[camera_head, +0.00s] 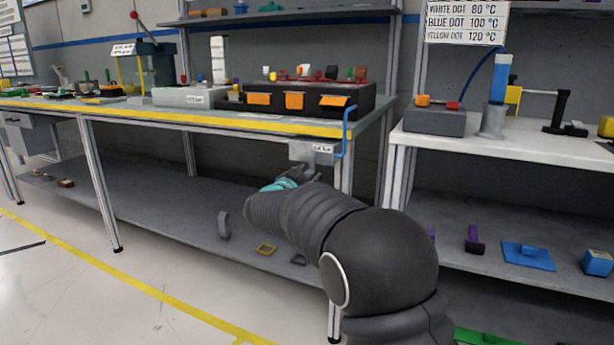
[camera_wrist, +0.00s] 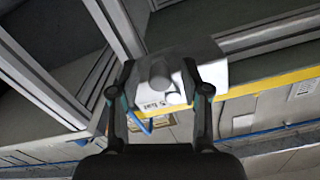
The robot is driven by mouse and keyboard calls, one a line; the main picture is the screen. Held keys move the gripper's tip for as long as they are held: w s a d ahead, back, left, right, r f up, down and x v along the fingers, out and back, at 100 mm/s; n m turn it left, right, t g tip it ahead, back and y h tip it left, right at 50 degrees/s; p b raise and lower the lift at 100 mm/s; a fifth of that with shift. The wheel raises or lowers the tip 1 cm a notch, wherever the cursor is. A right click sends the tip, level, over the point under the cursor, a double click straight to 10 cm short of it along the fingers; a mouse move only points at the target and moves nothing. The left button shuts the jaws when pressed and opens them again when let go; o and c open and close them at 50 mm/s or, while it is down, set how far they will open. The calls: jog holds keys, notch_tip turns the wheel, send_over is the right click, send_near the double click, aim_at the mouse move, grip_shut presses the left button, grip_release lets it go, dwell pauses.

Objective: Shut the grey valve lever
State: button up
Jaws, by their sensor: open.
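A light grey valve block with a white label (camera_head: 302,152) hangs under the front edge of the workbench, near its right leg. In the wrist view the block (camera_wrist: 205,62) fills the middle, and a rounded grey part, apparently the valve lever (camera_wrist: 160,70), points toward the camera. My gripper (camera_wrist: 158,92) is open, with one finger on either side of this part in the picture. I cannot tell whether either finger touches it. In the head view my gripper (camera_head: 290,179) is just below the block, partly hidden by my dark arm.
A blue pipe (camera_head: 347,132) rises beside the block. The workbench's yellow front edge (camera_head: 200,121) runs above it. A lower shelf (camera_head: 150,205) holds a few loose parts. A white-topped table (camera_head: 570,150) stands to the right. Open floor lies at left.

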aim_at(296, 151)
jog(key=shift+c, duration=0.3)
grip_shut()
jog(key=shift+a, duration=0.15)
jog(key=a+r+m, duration=0.1)
jog(key=m, duration=0.3)
jog(key=w+a+r+m+b, duration=0.1)
jog(key=m, duration=0.3)
jog(key=a+m+b, duration=0.1)
jog(key=a+m, duration=0.1)
jog(key=m, duration=0.3)
jog(key=shift+w+r, duration=0.25)
jog(key=shift+r, duration=0.15)
jog(key=shift+w+a+r+m+b, duration=0.1)
jog(key=shift+r+m+b, duration=0.35)
jog(key=shift+m, duration=0.8)
jog(key=shift+a+r+m+b, duration=0.15)
jog(key=shift+r+m, duration=0.45)
jog(key=shift+m, duration=0.65)
